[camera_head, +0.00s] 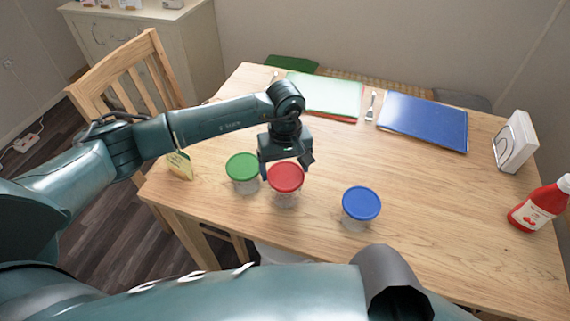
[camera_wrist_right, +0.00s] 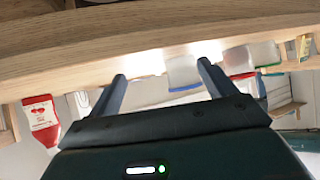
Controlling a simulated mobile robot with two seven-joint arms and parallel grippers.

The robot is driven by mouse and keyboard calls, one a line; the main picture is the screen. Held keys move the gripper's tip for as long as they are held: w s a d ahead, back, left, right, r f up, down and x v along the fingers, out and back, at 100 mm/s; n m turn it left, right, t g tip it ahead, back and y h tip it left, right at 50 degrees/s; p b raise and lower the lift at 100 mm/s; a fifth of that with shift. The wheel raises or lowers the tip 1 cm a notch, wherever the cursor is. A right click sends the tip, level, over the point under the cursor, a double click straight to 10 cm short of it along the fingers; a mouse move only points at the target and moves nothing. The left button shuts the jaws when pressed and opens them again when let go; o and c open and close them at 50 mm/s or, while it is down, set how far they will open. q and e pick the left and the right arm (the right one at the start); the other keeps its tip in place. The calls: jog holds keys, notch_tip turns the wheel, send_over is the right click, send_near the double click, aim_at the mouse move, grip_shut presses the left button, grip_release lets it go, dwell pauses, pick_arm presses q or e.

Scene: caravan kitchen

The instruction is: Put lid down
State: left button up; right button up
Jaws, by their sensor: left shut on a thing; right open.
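My left gripper (camera_head: 286,165) points down over the middle container, with its fingers at either side of the red lid (camera_head: 286,179). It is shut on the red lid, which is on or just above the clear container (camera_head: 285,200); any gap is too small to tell. A green-lidded container (camera_head: 243,168) stands close to the left, and a blue-lidded container (camera_head: 361,204) stands apart to the right. My right gripper (camera_wrist_right: 162,72) is open and empty in the right wrist view, beside the table edge. That view is upside down and also shows the red lid (camera_wrist_right: 243,76).
The wooden table (camera_head: 420,190) has free room right of the blue lid. A ketchup bottle (camera_head: 538,206) and a white napkin holder (camera_head: 515,142) stand at the right. Green (camera_head: 325,96) and blue (camera_head: 424,121) placemats lie at the back. A chair (camera_head: 130,75) stands left.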

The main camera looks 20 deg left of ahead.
jog(key=shift+f, duration=0.1)
pick_arm(q)
jog(key=shift+f+b, duration=0.35)
jog(key=shift+b, duration=0.15)
jog(key=shift+f+b, duration=0.25)
jog(key=shift+b, duration=0.1)
jog(key=o, duration=0.9)
jog(key=shift+c, duration=0.2)
pick_arm(e)
jog(key=shift+a, duration=0.25)
